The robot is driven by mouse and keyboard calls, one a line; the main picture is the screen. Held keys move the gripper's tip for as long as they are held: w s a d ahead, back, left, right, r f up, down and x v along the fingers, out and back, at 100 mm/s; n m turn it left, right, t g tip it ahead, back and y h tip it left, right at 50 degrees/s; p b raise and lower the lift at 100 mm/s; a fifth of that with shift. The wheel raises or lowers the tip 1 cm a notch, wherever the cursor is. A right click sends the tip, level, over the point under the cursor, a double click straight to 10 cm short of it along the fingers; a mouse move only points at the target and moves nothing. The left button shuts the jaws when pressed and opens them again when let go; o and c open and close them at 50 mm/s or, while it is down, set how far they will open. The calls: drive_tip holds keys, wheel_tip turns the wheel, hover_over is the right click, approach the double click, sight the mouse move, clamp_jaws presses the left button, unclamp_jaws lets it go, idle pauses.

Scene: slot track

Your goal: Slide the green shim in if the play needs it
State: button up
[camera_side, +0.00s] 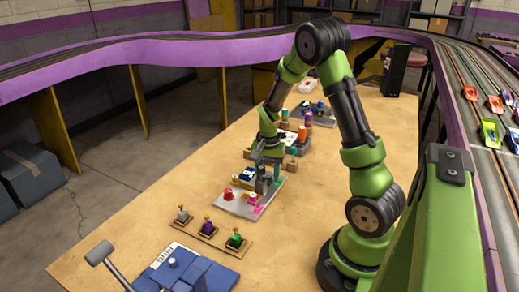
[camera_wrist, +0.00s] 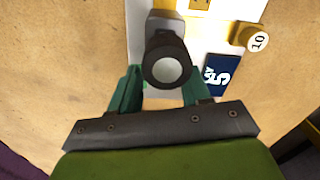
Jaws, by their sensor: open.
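The green shim (camera_side: 236,240) appears to be the green-knobbed piece at the right end of a row of small holders in the side view. A purple-knobbed piece (camera_side: 207,227) and a pale-knobbed piece (camera_side: 182,215) sit beside it. My gripper (camera_side: 262,178) is low over the grey plate (camera_side: 232,207), well apart from the green piece. In the wrist view, my open fingers (camera_wrist: 162,78) show either side of a dark round post with a pale top (camera_wrist: 171,69); I cannot tell whether they touch it. The slot and its play are not discernible.
A red knob (camera_side: 228,194) and pink parts (camera_side: 254,200) stand on the plate. A blue fixture with a lever (camera_side: 180,272) is at the front. A dark blue card (camera_wrist: 217,75) and a round "10" tag (camera_wrist: 257,40) lie near the post. Bare wood (camera_side: 140,220) is free at left.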

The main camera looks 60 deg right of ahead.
sight(267, 176)
wheel_tip(267, 176, up, 17)
idle(0.4)
drive_tip(key=s+a+r+n+t, duration=0.1)
drive_tip(key=s+a+n+t, duration=0.1)
drive_tip(key=a, duration=0.5)
drive_tip(key=s+a+r+n+t+y, duration=0.1)
drive_tip(key=s+a+r+n+t, duration=0.1)
drive_tip(key=a+n, duration=0.3)
drive_tip(key=s+a+r+n+t+y, duration=0.1)
drive_tip(key=s+a+r+n+t, duration=0.1)
drive_tip(key=a, duration=0.8)
drive_tip(key=shift+s+a+n+t, duration=0.4)
drive_tip(key=shift+s+n+t, duration=0.2)
drive_tip(key=shift+s+n, duration=0.4)
drive_tip(key=shift+o, duration=0.3)
